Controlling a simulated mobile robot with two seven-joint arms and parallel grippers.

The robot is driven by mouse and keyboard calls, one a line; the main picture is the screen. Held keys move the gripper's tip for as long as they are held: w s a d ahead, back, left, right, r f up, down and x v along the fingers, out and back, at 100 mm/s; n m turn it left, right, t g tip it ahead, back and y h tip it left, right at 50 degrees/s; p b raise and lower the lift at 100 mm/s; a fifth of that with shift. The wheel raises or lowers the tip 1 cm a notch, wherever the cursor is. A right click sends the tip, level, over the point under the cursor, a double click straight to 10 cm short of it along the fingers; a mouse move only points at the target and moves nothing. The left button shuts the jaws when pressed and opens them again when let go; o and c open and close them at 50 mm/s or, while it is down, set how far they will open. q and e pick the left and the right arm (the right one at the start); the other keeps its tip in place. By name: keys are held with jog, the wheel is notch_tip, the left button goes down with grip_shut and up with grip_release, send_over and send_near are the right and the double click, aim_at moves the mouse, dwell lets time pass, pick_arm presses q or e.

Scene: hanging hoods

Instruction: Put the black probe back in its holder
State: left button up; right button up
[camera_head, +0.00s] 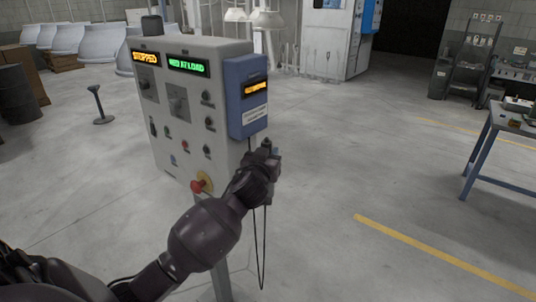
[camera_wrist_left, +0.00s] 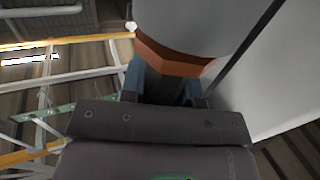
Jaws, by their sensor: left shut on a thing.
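My left gripper (camera_head: 268,153) is at the right side of the control cabinet, just below the blue meter box (camera_head: 247,97). It is shut on the black probe, which is mostly hidden by the dark fingers. A thin black cable (camera_head: 264,245) hangs in a long loop below the gripper. In the left wrist view, the fingers (camera_wrist_left: 165,85) point up, with a brown-orange band and a large grey rounded surface close beyond them. I cannot make out the probe's shape there. The probe's holder cannot be clearly picked out. My right gripper is not in view.
The grey control cabinet (camera_head: 187,115) has lit displays, knobs and a red emergency button (camera_head: 198,186) close to my left wrist. A blue-legged table (camera_head: 490,150) stands at the right. Black stand (camera_head: 100,105) is at the left. The floor right of the cabinet is clear.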

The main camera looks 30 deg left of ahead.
pick_arm(q)
jog(key=o, duration=1)
jog(key=shift+f, duration=0.15)
jog(key=shift+s+f+b, duration=0.1)
jog(key=shift+f+b, duration=0.1)
jog(key=shift+b, duration=0.15)
jog(key=b+v, duration=0.1)
jog(key=v, duration=0.9)
jog(key=s+d+f+m+g+h, duration=0.1)
jog(key=s+d+f, duration=0.1)
jog(key=s+f, duration=0.5)
jog(key=s+d+f+m+g+h, duration=0.2)
jog(key=s+f, duration=0.5)
jog(key=f, duration=0.5)
jog(key=s+d+f+m+g+h, duration=0.1)
jog(key=s+d+f+g+h, duration=0.1)
jog(key=s+f, duration=0.5)
jog(key=shift+d+f+m, duration=0.15)
jog(key=shift+d+f, duration=0.3)
jog(key=shift+f, duration=0.4)
jog(key=shift+d+f+m, duration=0.15)
jog(key=shift+d+f, duration=0.25)
jog(key=shift+f, duration=0.45)
